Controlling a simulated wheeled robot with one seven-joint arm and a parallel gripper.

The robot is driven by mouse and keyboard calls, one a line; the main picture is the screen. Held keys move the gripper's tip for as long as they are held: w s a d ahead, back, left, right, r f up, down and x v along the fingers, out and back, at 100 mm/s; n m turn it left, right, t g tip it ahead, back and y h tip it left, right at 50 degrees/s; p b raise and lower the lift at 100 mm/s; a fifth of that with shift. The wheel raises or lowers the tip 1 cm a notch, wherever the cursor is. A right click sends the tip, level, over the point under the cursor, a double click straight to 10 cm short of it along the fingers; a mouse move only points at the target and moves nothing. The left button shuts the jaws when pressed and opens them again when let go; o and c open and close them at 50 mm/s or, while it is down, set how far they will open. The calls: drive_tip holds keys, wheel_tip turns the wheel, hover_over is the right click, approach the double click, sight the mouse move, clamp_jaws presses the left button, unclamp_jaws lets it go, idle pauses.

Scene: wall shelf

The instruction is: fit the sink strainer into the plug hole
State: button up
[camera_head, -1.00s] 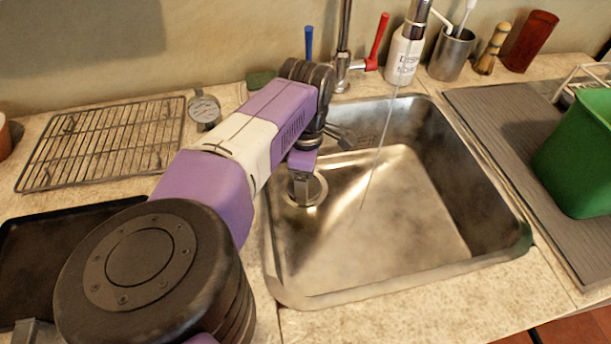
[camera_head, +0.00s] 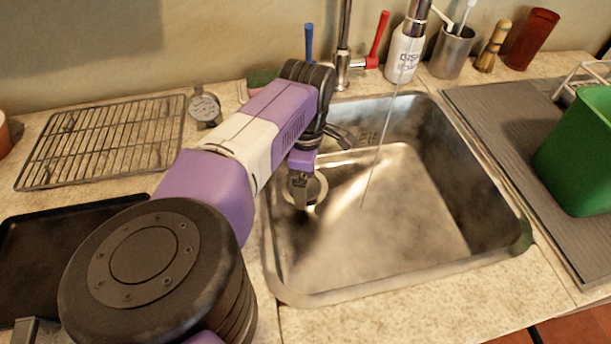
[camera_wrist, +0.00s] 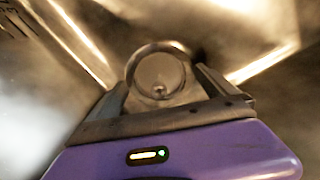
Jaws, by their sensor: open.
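The plug hole's metal ring (camera_head: 320,186) shows at the left side of the sink floor, partly hidden by my gripper (camera_head: 300,196). In the wrist view, the sink strainer (camera_wrist: 158,72), a round disc with a small central knob, appears inside the ring. The disc looks slightly off-centre there; I cannot tell whether it is fully seated. My gripper (camera_wrist: 160,88) is open, with one finger on each side of the strainer and a visible gap between the fingers and the knob.
The steel sink (camera_head: 420,230) has high walls around my gripper. The tap (camera_head: 343,60) stands behind. A wire rack (camera_head: 105,140) and black tray (camera_head: 50,245) lie left; a green bin (camera_head: 580,155) stands right.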

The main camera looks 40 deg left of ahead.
wheel_tip(320, 180, up, 8)
drive_tip(key=p, duration=0.5)
drive_tip(key=shift+f, duration=0.25)
